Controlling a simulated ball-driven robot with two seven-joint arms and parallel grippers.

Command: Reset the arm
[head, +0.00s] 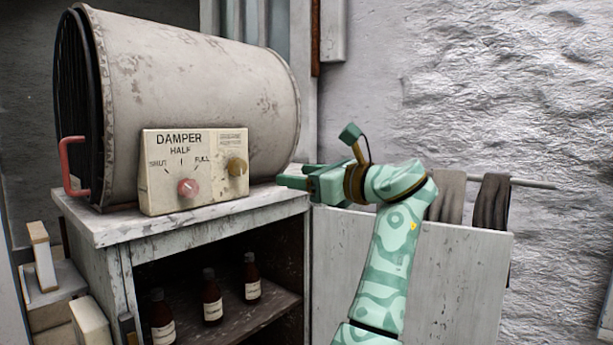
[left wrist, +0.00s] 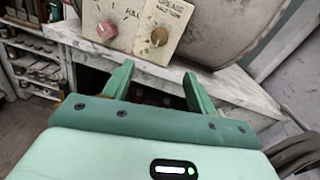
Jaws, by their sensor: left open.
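My left gripper (head: 294,178) is open, beside the right edge of the grey cabinet top (head: 135,230) in the head view. Its fingers point left, toward the damper panel (head: 160,193). In the left wrist view, the two green fingers (left wrist: 158,70) stand apart with nothing between them. A gap separates the gripper from the panel's brass knob (head: 237,167). The panel's pink knob (head: 188,187) is farther left. Both the brass knob (left wrist: 158,37) and the pink knob (left wrist: 107,29) also show in the left wrist view. My right gripper is in neither view.
A large worn metal drum (head: 205,85) with a red handle (head: 70,167) lies on the cabinet. Brown bottles (head: 212,298) stand on the shelf below. Dark cloths (head: 490,212) hang on a rail (head: 535,183) behind my arm. A pale cabinet door (head: 460,285) is behind my forearm.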

